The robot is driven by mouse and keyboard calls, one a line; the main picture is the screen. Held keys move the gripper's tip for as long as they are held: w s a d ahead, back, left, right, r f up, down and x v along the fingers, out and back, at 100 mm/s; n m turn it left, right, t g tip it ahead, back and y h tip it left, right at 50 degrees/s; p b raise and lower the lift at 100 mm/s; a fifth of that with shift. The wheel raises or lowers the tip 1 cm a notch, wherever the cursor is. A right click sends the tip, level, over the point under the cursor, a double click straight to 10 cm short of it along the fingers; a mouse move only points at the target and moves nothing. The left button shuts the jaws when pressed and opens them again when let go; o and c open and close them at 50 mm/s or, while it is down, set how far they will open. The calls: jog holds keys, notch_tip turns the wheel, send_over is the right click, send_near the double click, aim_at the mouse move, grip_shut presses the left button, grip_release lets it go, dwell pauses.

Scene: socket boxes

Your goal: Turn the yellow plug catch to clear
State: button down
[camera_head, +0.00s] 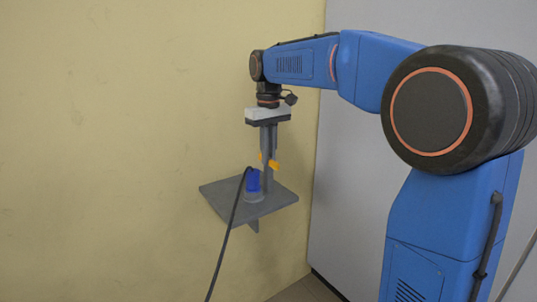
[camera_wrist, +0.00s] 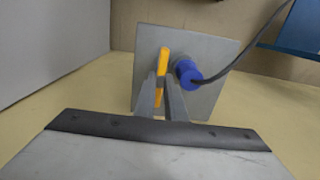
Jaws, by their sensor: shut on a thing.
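The yellow catch (camera_head: 273,164) is at the fingertips of my gripper (camera_head: 266,160), above a grey shelf plate on the wall. In the wrist view the yellow catch (camera_wrist: 162,72) shows as an upright bar with my gripper's fingers (camera_wrist: 160,97) closed around its lower part. The fingers hide part of the catch. A blue plug (camera_head: 253,181) stands in a grey socket on the plate, just left of the gripper. It also shows in the wrist view (camera_wrist: 187,72), right of the catch, with a dark cable leaving it.
The grey plate (camera_head: 282,197) juts from a yellow wall with a bracket below it. The dark cable (camera_head: 229,225) hangs down in front of the plate. A grey wall (camera_head: 350,200) stands close on the right. The yellow wall left of the plate is bare.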

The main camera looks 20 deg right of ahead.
jog(key=c, duration=1.8)
grip_release()
notch_tip(320, 180, up, 18)
jog(key=shift+f, duration=0.25)
jog(key=shift+s, duration=0.1)
jog(key=s+d+f+m+t, duration=0.1)
jog(key=s+d+f, duration=0.1)
jog(key=s+f, duration=0.9)
jog(key=s+d+f+m+t, duration=0.1)
jog(key=s+d+f+t, duration=0.1)
jog(key=s+f, duration=0.9)
jog(key=s+d+f+m+t, duration=0.1)
jog(key=s+d+f, duration=0.1)
jog(key=s+f, duration=0.9)
jog(key=shift+d+f+m+t, duration=0.25)
jog(key=shift+f+m+t, duration=0.15)
jog(key=shift+f, duration=0.45)
